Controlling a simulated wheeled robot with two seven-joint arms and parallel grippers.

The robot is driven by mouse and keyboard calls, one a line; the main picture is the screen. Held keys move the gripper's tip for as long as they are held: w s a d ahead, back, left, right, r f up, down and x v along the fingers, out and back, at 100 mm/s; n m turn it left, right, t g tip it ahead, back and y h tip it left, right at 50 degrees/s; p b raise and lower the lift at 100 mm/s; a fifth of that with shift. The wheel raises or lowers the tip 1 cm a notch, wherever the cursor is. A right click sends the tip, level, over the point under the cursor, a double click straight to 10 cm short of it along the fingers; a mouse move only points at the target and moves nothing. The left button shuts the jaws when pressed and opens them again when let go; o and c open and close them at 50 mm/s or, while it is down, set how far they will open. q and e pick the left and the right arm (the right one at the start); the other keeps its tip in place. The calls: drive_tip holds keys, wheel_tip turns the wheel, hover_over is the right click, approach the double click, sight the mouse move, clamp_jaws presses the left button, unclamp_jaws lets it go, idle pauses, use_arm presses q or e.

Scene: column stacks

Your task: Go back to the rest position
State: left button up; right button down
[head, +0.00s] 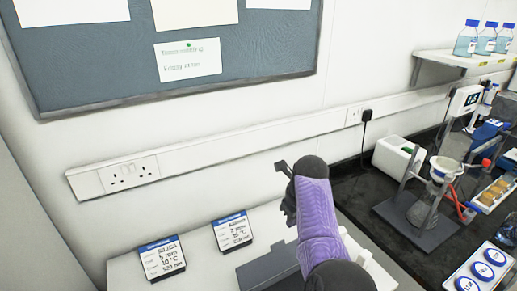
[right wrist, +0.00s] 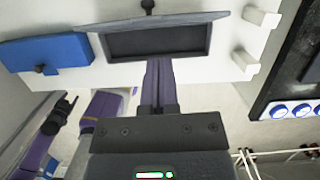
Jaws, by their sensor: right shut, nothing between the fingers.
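My left gripper is not in the head view.
A dark open box (right wrist: 155,42) and a blue block (right wrist: 48,52) are on the white worktop. Two label cards (head: 161,258) (head: 235,231) stand left of my arm. A black bench (head: 350,190) with a stand, flask (head: 425,205) and white-blue tray (head: 482,268) is at right.

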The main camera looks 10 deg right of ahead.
drive_tip(key=s+d+f+n+h, duration=0.1)
drive_tip(key=s+d+f+n, duration=0.3)
drive_tip(key=s+n, duration=0.3)
drive_tip(key=s+d+f+n+h, duration=0.2)
drive_tip(key=s+d+f+n, duration=0.25)
drive_tip(key=s+n, duration=0.3)
drive_tip(key=s+a+r+n+t+y, duration=0.1)
drive_tip(key=s+a+n, duration=0.3)
drive_tip(key=s+n, duration=0.45)
drive_tip(key=s+a+r+n+y, duration=0.1)
drive_tip(key=s+a+n, duration=0.3)
drive_tip(key=s+n, duration=0.5)
wheel_tip(320, 180, down, 29)
drive_tip(key=s+n+g+b, duration=0.2)
drive_tip(key=s+b, duration=0.1)
drive_tip(key=b, duration=0.6)
use_arm(q)
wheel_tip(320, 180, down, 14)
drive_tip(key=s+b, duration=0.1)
drive_tip(key=b, duration=0.3)
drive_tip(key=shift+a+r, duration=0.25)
use_arm(e)
drive_tip(key=s+d+f, duration=0.3)
drive_tip(key=s+f, duration=0.9)
drive_tip(key=f, duration=0.1)
drive_tip(key=shift+g, duration=0.4)
